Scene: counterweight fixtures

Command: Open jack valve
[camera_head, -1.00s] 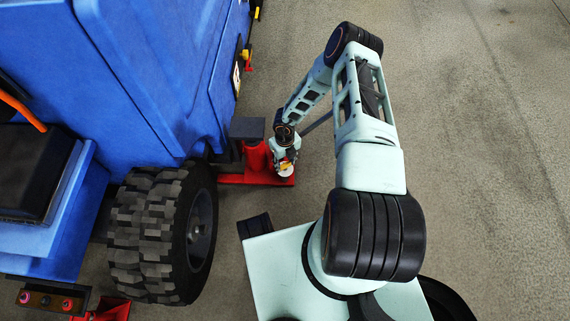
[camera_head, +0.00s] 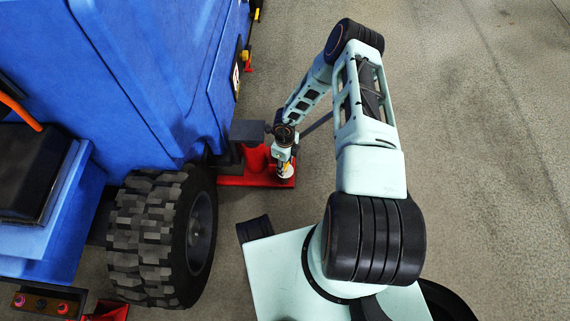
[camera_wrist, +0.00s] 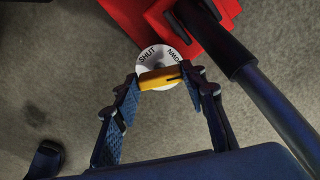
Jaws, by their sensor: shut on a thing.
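The red jack (camera_head: 256,158) stands on its red base plate beside the blue machine, and its red body shows in the wrist view (camera_wrist: 140,14). Its valve has a white round dial (camera_wrist: 150,58) marked "SHUT" at the left, with another word at the right that is hard to read. A yellow valve handle (camera_wrist: 160,77) lies across the dial. My gripper (camera_wrist: 161,79) is shut on the yellow handle, with one finger at each end of it. In the head view my gripper (camera_head: 284,167) is small and reaches down over the base plate's right end.
A dark bar (camera_wrist: 270,105) runs close along the right of my gripper in the wrist view. The blue machine (camera_head: 150,70) and its big black tyre (camera_head: 150,235) stand left of my arm. The concrete floor (camera_head: 480,180) to the right is clear.

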